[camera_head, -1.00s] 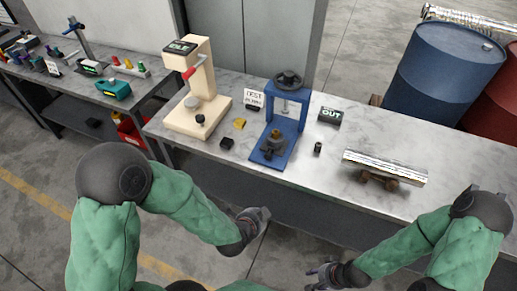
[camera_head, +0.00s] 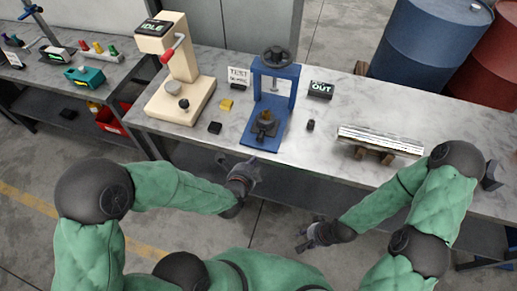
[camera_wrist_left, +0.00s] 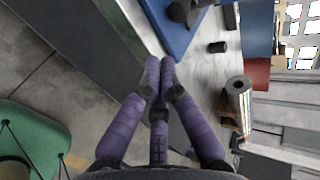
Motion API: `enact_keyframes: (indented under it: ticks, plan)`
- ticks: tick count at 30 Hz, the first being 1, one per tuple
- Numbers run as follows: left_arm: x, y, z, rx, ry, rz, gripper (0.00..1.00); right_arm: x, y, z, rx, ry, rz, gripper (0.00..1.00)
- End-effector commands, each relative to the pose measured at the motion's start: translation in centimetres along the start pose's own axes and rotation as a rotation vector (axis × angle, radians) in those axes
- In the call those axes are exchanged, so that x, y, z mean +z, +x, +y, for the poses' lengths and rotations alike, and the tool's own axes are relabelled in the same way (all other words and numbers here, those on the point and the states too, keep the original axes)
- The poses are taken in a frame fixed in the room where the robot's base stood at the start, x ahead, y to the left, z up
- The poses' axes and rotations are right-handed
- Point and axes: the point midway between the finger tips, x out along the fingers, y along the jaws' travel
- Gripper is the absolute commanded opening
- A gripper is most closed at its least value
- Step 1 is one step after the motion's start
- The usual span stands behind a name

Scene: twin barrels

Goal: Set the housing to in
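A blue press (camera_head: 293,97) with a dark handwheel stands on the marble bench. A brass-coloured piece (camera_head: 265,117) sits in a dark holder on its base; I cannot tell for certain which part is the housing. A black sign reading OUT (camera_head: 320,89) stands right of the press. My right gripper (camera_head: 302,238) is open and empty, lower, away from the bench.
A cream machine (camera_head: 179,68) with an IDLE display stands left of the press. Blue (camera_head: 425,45) and red (camera_head: 485,75) barrels stand behind.

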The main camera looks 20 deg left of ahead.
Motion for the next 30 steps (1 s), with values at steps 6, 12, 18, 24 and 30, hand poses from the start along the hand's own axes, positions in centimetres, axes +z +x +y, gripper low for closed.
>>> enact_keyframes:
  ticks: [6, 12, 18, 24, 30]
  plan:
    - [0.0, 3.9, 0.2, 0.0, -0.001, -0.001, 0.0, -0.1, 1.6, 0.6, 0.0, 0.0, 0.0, 0.4]
    - [0.0, 6.3, -1.1, -0.001, -0.001, 0.0, 0.0, -0.1, 2.3, 0.8, 0.0, 0.0, 0.0, 0.4]
    - [0.0, 7.3, -1.9, 0.0, -0.001, -0.001, 0.0, -0.1, 2.6, 0.9, 0.0, 0.0, 0.0, 0.4]
    - [0.0, 7.5, -2.0, 0.001, -0.001, 0.0, 0.0, -0.1, 2.6, 0.9, 0.0, 0.0, 0.0, 0.4]
    - [0.0, 7.5, -2.0, 0.0, -0.001, 0.0, 0.0, -0.1, 2.6, 0.9, 0.0, 0.0, 0.0, 0.4]
